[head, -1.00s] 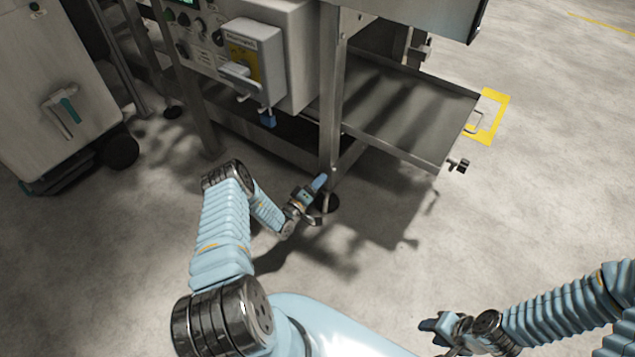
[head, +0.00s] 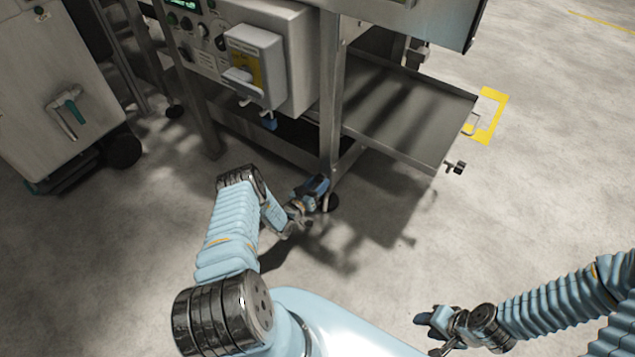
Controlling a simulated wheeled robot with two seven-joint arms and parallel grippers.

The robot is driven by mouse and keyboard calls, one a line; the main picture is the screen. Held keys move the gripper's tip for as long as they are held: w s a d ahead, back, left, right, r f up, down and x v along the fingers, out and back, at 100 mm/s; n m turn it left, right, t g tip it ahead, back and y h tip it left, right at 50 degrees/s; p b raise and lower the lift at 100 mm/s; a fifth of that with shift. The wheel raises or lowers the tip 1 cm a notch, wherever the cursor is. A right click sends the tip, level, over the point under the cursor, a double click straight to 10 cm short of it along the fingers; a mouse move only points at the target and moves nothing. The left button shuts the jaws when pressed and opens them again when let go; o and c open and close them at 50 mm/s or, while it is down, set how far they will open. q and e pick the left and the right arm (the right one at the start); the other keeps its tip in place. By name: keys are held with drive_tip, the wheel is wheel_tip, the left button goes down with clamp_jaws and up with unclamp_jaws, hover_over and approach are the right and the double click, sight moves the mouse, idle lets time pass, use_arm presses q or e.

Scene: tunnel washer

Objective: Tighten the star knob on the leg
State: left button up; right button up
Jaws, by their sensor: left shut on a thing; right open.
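The machine's grey metal leg (head: 331,110) runs down to a dark foot (head: 332,204) on the floor. My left gripper (head: 318,189) is at the lower end of this leg, on its left side, just above the foot. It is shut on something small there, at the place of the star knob. The knob itself is hidden by the fingers, so its shape and seating cannot be told. My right gripper (head: 428,334) is open and empty, low over bare floor at the bottom of the view, well apart from the machine.
A control box (head: 256,66) with a switch hangs left of the leg. A grey tray (head: 405,115) juts out to the right, with a dark knob (head: 456,167) by its front corner. A wheeled cabinet (head: 60,90) stands at far left. The front floor is clear.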

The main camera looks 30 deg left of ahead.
use_arm(q)
drive_tip(key=shift+m, duration=0.7)
drive_tip(key=o, duration=1)
drive_tip(key=shift+o, duration=0.2)
drive_tip(key=shift+p, duration=0.3)
drive_tip(key=shift+s, duration=0.35)
drive_tip(key=s+a+p, duration=0.1)
drive_tip(key=s+p, duration=0.1)
drive_tip(key=s, duration=1.1)
